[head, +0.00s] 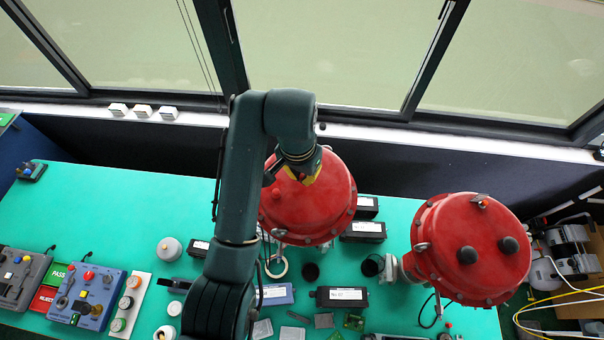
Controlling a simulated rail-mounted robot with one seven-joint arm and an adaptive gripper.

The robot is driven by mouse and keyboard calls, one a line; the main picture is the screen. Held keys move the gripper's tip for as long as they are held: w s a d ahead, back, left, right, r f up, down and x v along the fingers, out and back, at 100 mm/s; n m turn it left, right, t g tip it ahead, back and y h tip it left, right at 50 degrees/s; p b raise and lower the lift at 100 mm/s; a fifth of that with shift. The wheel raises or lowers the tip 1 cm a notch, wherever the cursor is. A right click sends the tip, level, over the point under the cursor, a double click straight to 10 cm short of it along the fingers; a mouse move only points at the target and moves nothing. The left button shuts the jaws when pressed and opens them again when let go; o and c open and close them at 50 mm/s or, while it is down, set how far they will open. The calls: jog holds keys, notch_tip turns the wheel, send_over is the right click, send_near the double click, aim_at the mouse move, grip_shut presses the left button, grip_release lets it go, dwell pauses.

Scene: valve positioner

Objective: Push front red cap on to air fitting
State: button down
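My gripper (302,172) is over the top of the left red domed housing (312,210), with yellow parts showing at its end. Its fingers are small and partly hidden by my wrist, so I cannot tell whether they are open or shut. A small dark red patch shows by the fingers; I cannot tell whether it is a cap or part of the housing. A second red housing (470,250) stands at the right, with two black knobs and a small orange-red piece (481,204) on top. I cannot clearly make out the front red cap or the air fitting.
The green table (100,215) holds a blue control box (90,297), a column of push buttons (130,302) and several black boxes (342,297). My arm crosses the middle. Windows and a ledge (370,134) stand behind. The table's left rear is mostly clear.

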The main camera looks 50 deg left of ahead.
jog(key=shift+r, duration=0.1)
dwell(0.3)
jog(key=shift+r, duration=1.95)
